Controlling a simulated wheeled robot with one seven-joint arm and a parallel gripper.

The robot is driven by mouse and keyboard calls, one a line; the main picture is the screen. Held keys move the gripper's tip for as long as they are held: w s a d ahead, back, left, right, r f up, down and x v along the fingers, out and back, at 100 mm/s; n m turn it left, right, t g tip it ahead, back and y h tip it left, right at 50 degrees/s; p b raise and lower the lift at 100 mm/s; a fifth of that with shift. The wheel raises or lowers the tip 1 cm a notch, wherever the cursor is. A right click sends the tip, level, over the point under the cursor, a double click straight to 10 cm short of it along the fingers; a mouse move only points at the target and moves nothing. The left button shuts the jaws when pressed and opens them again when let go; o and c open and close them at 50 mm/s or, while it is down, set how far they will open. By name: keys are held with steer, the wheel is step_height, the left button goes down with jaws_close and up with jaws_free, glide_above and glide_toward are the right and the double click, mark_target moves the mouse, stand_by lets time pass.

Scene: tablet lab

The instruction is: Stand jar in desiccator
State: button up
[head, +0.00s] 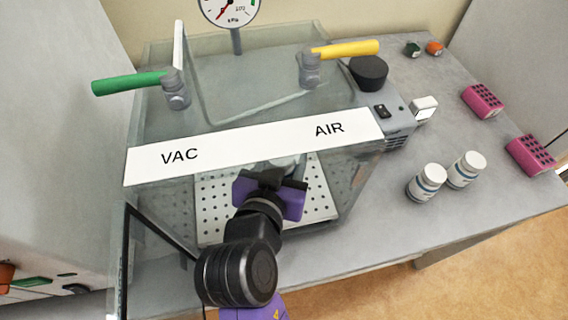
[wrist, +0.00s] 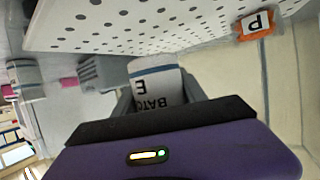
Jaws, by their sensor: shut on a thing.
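The desiccator (head: 345,180) is a clear box with a white strip reading VAC and AIR. Its front is open, and a perforated white plate (head: 318,200) lies inside; it also shows in the wrist view (wrist: 110,28). My gripper (head: 277,178) reaches through the front, above the plate. It is shut on a white jar (wrist: 158,88) with a blue band and a label reading BATC and E. In the head view only a pale bit of the jar (head: 287,163) shows beyond the gripper. I cannot tell whether its base touches the plate.
Two white jars (head: 427,182) (head: 466,170) stand on the bench at right, near pink racks (head: 482,101) (head: 530,155). A green handle (head: 128,83) and a yellow handle (head: 345,49) top the box. A dark-framed door (head: 128,250) stands open at lower left.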

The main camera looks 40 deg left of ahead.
step_height(320, 180, down, 3)
steer(key=shift+r, duration=0.15)
steer(key=shift+w+a+f+p, duration=0.1)
steer(key=shift+f+p, duration=0.15)
steer(key=shift+p, duration=0.05)
steer(key=shift+f, duration=0.1)
steer(key=shift+f, duration=0.15)
steer(key=o, duration=1.4)
steer(key=shift+o, duration=0.2)
